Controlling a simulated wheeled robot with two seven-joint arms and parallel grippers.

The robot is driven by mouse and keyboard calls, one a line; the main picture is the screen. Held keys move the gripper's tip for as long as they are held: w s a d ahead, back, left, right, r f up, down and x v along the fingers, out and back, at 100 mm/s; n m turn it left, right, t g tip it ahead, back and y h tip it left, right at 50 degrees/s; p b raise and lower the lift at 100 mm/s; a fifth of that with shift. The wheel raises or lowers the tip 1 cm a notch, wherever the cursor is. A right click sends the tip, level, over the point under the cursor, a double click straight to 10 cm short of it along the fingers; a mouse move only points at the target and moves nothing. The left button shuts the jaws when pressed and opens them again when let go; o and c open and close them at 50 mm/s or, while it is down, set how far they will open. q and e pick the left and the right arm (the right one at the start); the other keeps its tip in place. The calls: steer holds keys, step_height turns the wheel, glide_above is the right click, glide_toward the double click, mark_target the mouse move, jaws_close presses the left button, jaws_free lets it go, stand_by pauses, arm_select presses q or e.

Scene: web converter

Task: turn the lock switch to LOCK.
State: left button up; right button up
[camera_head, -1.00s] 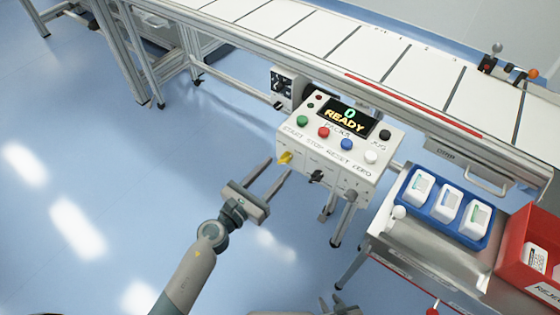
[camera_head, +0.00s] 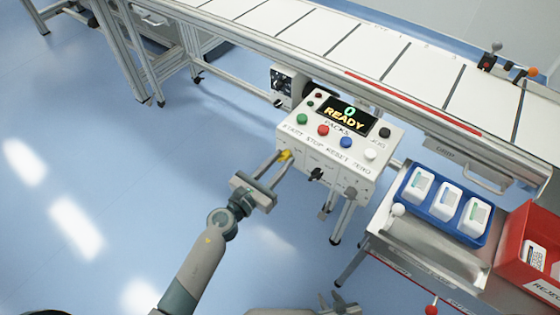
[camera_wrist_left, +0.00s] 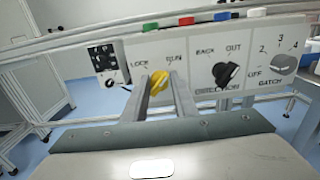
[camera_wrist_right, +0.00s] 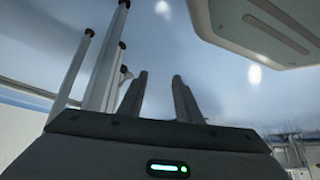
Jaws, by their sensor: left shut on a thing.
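The yellow lock switch (camera_wrist_left: 158,83) is on the front face of the white control box (camera_head: 310,160), at its left end. In the left wrist view it sits between the labels LOCK on the left and RUN on the right. Its handle seems to lean up and to the right, toward RUN. My left gripper (camera_head: 283,158) is shut on the switch, with one finger on each side of it. In the left wrist view the fingers (camera_wrist_left: 160,92) hide part of it. My right gripper (camera_wrist_right: 160,88) is open and empty, low at the bottom edge of the head view.
Right of the switch are a black DIRECTION knob (camera_wrist_left: 226,73) and a grey BATCH knob (camera_wrist_left: 284,65). Coloured buttons and a READY display (camera_head: 345,116) are on top. The conveyor (camera_head: 380,60) runs behind; a blue tray (camera_head: 408,193) and red bin (camera_head: 505,250) stand right.

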arm_select(q)
steer(key=shift+a+n, duration=0.1)
steer(key=shift+n, duration=0.3)
arm_select(e)
steer(key=shift+r, duration=0.15)
arm_select(q)
steer(key=shift+n+p, duration=0.35)
steer(key=shift+n, duration=0.85)
steer(key=shift+n+p, duration=0.3)
steer(key=shift+n, duration=0.6)
steer(key=n+p, duration=0.1)
steer(key=n, duration=0.6)
steer(key=shift+w+a+f+p, duration=0.1)
steer(key=shift+a+p, duration=0.05)
steer(key=shift+p, duration=0.2)
steer(key=n+p, duration=0.1)
steer(key=n, duration=0.4)
steer(key=shift+f, duration=0.1)
steer(key=shift+n, duration=0.5)
steer(key=shift+f, duration=0.1)
arm_select(e)
steer(key=s+d+f+g+h, duration=0.1)
steer(key=s+d+f+g, duration=0.2)
steer(key=s, duration=0.8)
steer(key=shift+d+f, duration=0.55)
steer(key=shift+d, duration=0.15)
